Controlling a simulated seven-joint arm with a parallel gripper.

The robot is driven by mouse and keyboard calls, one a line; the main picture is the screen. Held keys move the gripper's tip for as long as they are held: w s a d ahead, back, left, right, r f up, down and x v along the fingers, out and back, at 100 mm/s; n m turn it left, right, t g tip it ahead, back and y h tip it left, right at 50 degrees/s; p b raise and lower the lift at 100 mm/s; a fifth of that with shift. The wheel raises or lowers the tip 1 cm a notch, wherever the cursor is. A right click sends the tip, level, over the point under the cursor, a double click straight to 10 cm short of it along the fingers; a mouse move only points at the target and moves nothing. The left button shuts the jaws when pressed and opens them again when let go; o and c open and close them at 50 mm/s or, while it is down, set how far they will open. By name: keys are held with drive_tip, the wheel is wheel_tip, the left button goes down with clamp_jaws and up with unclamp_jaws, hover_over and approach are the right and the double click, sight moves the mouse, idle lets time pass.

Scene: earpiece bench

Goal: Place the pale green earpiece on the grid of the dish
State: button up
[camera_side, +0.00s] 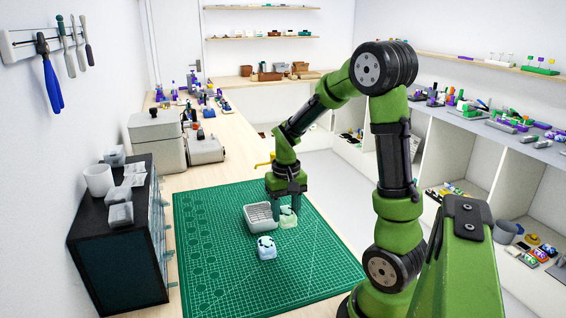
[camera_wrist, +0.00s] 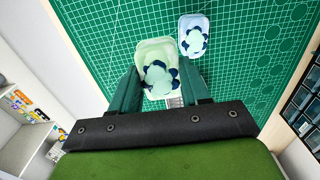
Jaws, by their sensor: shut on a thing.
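The pale green earpiece (camera_wrist: 158,76), with dark blue parts around it, sits between the fingers of my gripper (camera_side: 288,210). In the wrist view my gripper (camera_wrist: 160,84) is shut on it from both sides. A pale green case (camera_wrist: 153,48) lies under and around the earpiece; I cannot tell whether the earpiece is lifted clear of it. It also shows in the side view (camera_side: 289,223). The grey dish (camera_side: 260,222) with its grid stands on the mat just left of my gripper in the side view. In the wrist view the dish is mostly hidden behind my gripper.
A pale blue case with a light blue earpiece (camera_side: 267,248) stands on the mat, in front of the dish, close to the green case. The green cutting mat (camera_side: 215,275) is otherwise clear. A dark drawer cabinet (camera_side: 118,245) and grey boxes (camera_side: 157,140) stand to the left.

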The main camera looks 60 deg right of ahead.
hover_over(260, 212)
drive_tip(key=shift+f, duration=0.7)
drive_tip(key=shift+a+f, duration=0.1)
drive_tip(key=shift+f, duration=1.65)
drive_tip(key=shift+f, duration=0.1)
drive_tip(key=o, duration=1.1)
drive_tip(key=shift+c, duration=0.2)
